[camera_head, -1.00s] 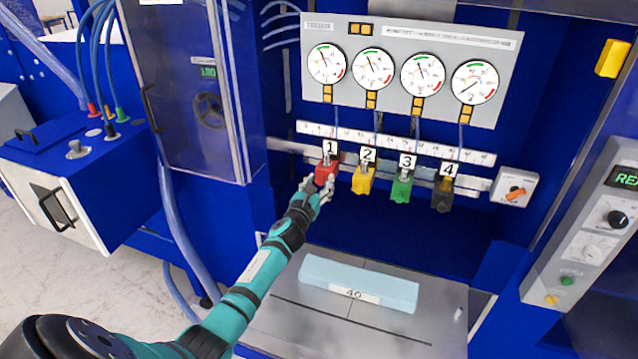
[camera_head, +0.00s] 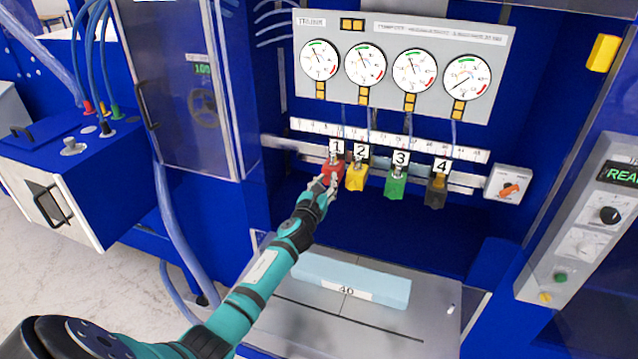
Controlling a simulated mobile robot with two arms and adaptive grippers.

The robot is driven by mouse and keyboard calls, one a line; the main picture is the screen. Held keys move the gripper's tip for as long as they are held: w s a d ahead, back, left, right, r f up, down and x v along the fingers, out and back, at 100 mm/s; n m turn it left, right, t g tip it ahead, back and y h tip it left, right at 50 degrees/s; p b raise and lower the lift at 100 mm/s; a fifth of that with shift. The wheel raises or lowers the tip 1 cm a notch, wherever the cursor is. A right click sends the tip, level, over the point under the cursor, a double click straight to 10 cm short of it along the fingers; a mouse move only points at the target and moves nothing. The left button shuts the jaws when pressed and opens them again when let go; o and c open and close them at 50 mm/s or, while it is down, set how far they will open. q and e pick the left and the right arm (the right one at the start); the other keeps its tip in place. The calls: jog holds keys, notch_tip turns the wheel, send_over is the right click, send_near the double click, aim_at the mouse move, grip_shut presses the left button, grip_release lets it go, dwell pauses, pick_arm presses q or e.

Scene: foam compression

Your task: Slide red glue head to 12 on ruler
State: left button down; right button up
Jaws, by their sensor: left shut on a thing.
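The red glue head (camera_head: 333,171), labelled 1, hangs on the metal rail at the left end of the row of heads. My left gripper (camera_head: 326,187) is shut on it from below and in front; its fingers hide the lower part of the head. The white ruler (camera_head: 390,140) runs along above the rail; its numbers are too small to read surely. The head's label sits just under the ruler, left of the label 2. My right gripper is not in view.
The yellow head (camera_head: 356,178) is close to the right of the red one. The green head (camera_head: 396,183) and black head (camera_head: 436,190) hang further right. A light blue foam block (camera_head: 350,281) marked 40 lies on the grey plate below. Gauges are above.

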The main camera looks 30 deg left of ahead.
pick_arm(q)
jog(key=shift+w+d, duration=0.15)
jog(key=shift+d, duration=0.5)
jog(key=c, duration=1.5)
grip_release()
jog(key=shift+a, duration=0.25)
jog(key=shift+o, duration=1.2)
jog(key=shift+a, duration=0.2)
jog(key=shift+o, duration=0.6)
jog(key=shift+s+d, duration=0.2)
jog(key=shift+s, duration=0.15)
jog(key=v, duration=1.1)
jog(key=shift+s, duration=0.25)
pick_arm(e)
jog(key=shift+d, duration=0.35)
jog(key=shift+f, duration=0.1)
